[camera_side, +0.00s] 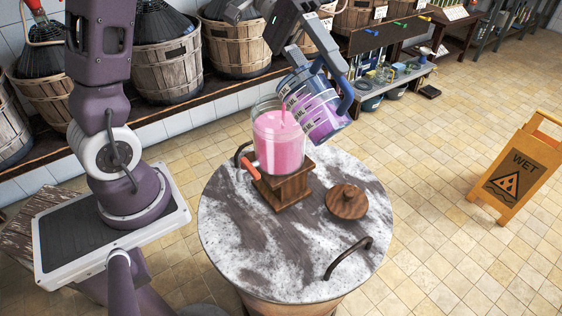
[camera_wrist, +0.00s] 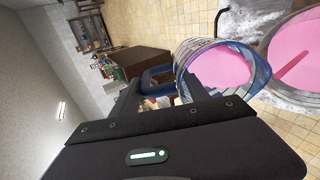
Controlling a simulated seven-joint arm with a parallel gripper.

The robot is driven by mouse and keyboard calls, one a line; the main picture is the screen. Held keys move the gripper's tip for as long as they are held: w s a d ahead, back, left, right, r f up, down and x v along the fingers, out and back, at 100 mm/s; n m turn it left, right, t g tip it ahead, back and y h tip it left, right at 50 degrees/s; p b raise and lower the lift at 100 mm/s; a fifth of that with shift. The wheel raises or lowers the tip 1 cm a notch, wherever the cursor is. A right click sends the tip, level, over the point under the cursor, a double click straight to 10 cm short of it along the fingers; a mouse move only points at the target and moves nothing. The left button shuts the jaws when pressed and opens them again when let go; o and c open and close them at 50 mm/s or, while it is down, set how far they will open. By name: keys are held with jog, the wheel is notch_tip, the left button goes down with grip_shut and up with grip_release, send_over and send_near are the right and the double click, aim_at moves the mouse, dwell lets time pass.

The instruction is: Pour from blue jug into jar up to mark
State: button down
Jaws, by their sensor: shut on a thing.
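The blue jug (camera_side: 315,104) is clear with a blue handle and rim, and is tilted with its mouth over the jar. Pink liquid fills part of it. My gripper (camera_side: 322,62) is shut on its handle. A thin pink stream falls from the jug into the jar (camera_side: 277,140), a clear glass holding pink liquid most of the way up. The jar stands upright on a brown wooden stand (camera_side: 284,188). In the wrist view the jug (camera_wrist: 222,65) tilts beside the jar (camera_wrist: 296,66), with pink liquid in both. I cannot make out the jar's mark.
The stand is on a round, worn table (camera_side: 240,245). A round wooden lid (camera_side: 346,200) lies to its right, near a dark handle (camera_side: 348,258). Wicker baskets (camera_side: 168,68) line the wall behind. A yellow wet-floor sign (camera_side: 520,165) stands on the right.

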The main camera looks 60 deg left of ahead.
jog(key=shift+a+r, duration=0.1)
jog(key=shift+a+r+h, duration=0.15)
jog(key=shift+r+h, duration=0.05)
jog(key=shift+h, duration=0.1)
jog(key=shift+a+r+h, duration=0.5)
jog(key=shift+a+h, duration=0.2)
jog(key=shift+h, duration=0.1)
dwell(6.8)
